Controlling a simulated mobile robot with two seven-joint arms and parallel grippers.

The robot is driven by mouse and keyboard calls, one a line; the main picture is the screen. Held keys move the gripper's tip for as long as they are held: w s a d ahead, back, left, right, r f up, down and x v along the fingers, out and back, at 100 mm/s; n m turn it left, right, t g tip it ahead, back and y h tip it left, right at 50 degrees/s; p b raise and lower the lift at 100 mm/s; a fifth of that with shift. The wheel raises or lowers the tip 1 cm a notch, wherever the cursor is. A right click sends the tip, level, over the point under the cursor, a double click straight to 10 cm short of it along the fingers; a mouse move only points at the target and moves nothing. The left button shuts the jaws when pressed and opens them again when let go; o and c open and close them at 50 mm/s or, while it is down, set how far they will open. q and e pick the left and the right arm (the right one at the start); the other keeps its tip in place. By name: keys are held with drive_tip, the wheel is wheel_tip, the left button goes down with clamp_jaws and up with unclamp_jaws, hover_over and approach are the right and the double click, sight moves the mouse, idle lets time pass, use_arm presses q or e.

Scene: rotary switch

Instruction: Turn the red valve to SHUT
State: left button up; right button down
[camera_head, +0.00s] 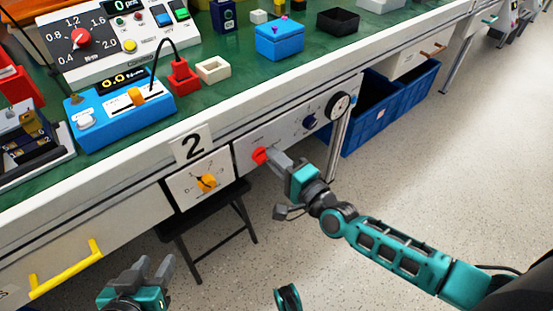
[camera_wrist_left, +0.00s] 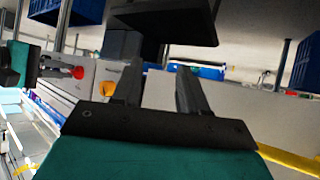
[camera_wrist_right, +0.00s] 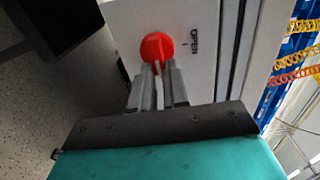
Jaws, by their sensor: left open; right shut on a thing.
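The red valve (camera_head: 260,155) is a small knob on the white front panel below the bench edge. In the right wrist view the red valve (camera_wrist_right: 157,50) shows a raised grip bar, with the word OPEN printed to its right. My right gripper (camera_wrist_right: 159,72) has its fingertips closed on that bar; in the head view my right gripper (camera_head: 270,156) reaches the knob from the right. I cannot read a SHUT label. My left gripper (camera_head: 150,268) is open and empty, low at the bottom left, away from the panel. The left wrist view also shows the red valve (camera_wrist_left: 77,72).
An orange rotary switch (camera_head: 207,182) sits on the panel under the 2 sign, left of the valve. A blue knob (camera_head: 309,121) and a gauge (camera_head: 339,106) are to the right. A black stool (camera_head: 205,228) stands below; blue bins (camera_head: 385,125) are under the bench.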

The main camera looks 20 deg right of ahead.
drive_tip(key=c, duration=1.1)
unclamp_jaws()
use_arm(q)
drive_tip(key=shift+s+a+r+p, duration=0.1)
drive_tip(key=shift+a+r+p, duration=0.35)
drive_tip(key=shift+p, duration=0.75)
use_arm(e)
drive_tip(key=v, duration=1.3)
use_arm(q)
drive_tip(key=shift+r, duration=0.1)
use_arm(e)
drive_tip(key=shift+a, duration=0.1)
